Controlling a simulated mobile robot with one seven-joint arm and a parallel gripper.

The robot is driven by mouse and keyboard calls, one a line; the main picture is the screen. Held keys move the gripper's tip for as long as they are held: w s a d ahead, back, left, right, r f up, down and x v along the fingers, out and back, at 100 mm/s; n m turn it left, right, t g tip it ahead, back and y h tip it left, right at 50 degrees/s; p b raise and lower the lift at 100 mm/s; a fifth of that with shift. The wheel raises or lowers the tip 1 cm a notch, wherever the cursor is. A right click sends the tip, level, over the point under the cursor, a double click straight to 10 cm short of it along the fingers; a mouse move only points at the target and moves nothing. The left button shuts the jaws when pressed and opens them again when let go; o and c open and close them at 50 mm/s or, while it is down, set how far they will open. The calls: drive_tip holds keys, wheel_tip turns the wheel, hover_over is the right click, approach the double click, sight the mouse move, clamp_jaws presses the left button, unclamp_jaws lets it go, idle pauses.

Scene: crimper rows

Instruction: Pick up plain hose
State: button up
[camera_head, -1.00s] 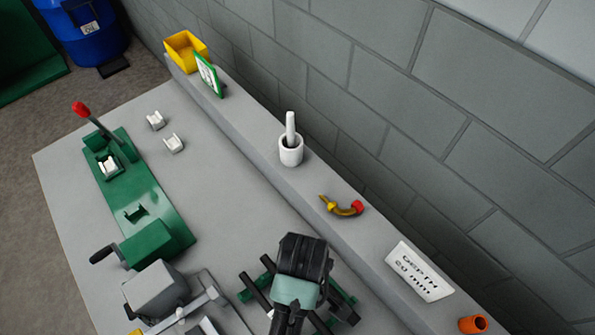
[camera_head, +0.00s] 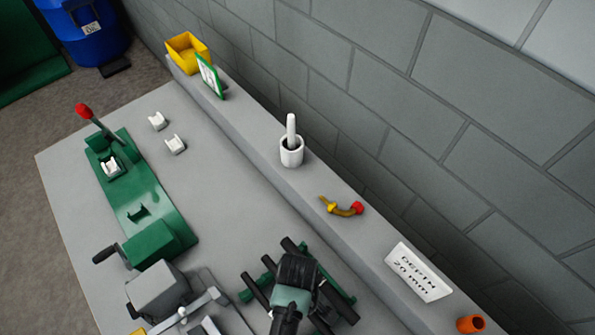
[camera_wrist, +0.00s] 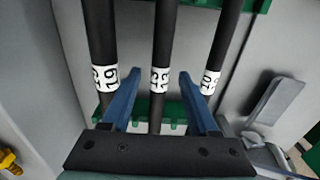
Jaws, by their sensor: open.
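Three black hoses lie side by side on a green rack: a left hose (camera_wrist: 100,35), a middle hose (camera_wrist: 164,35) and a right hose (camera_wrist: 228,40) in the wrist view. Each has a white band with dark figures facing me, so I cannot tell which is the plain hose. My gripper (camera_wrist: 161,74) is open, its blue fingers on either side of the middle hose, with a gap to each side. I cannot tell how far above it the tips are. In the head view my gripper (camera_head: 297,272) covers part of the hoses and its fingertips are hidden.
A green crimper with a red-knobbed lever (camera_head: 84,111) and a grey cranked machine (camera_head: 157,287) stand left. The ledge by the wall holds a yellow bin (camera_head: 187,52), white cup (camera_head: 291,152), brass fitting (camera_head: 345,209), depth sign (camera_head: 418,272) and orange cap (camera_head: 471,324).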

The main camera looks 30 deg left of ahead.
clamp_jaws()
drive_tip(key=shift+r, duration=0.1)
idle(0.3)
